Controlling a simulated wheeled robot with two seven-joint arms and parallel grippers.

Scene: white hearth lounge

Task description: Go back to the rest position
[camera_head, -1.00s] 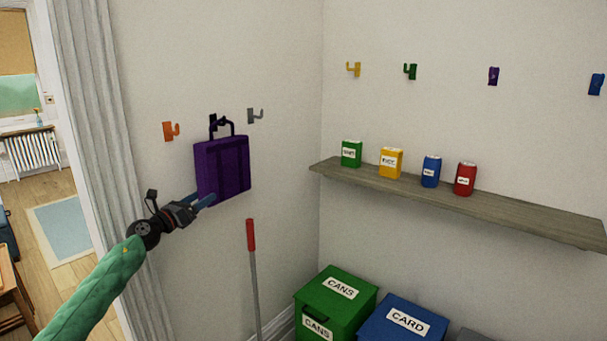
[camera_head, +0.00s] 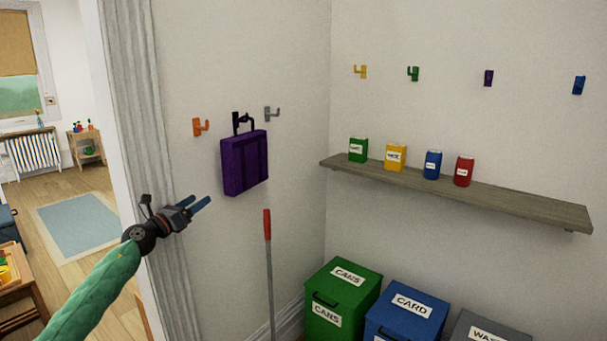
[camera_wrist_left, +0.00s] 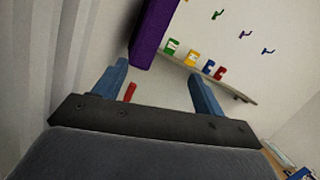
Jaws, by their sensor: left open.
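My left gripper (camera_head: 201,203) is open and empty in front of the left wall, in the head view. It is apart from the purple bag (camera_head: 245,165), below and to the left of it. The bag hangs by its handle from a dark hook (camera_head: 237,120) on the left wall. In the left wrist view the blue fingers (camera_wrist_left: 158,85) stand wide apart with nothing between them, and part of the purple bag (camera_wrist_left: 152,35) shows beyond them. My right gripper is not in view.
An orange hook (camera_head: 200,127) and a grey hook (camera_head: 271,113) flank the bag. A red-handled pole (camera_head: 267,225) leans below. A shelf (camera_head: 500,203) holds several containers, above a green bin (camera_head: 357,291) and a blue bin (camera_head: 424,325). A doorway opens at the left.

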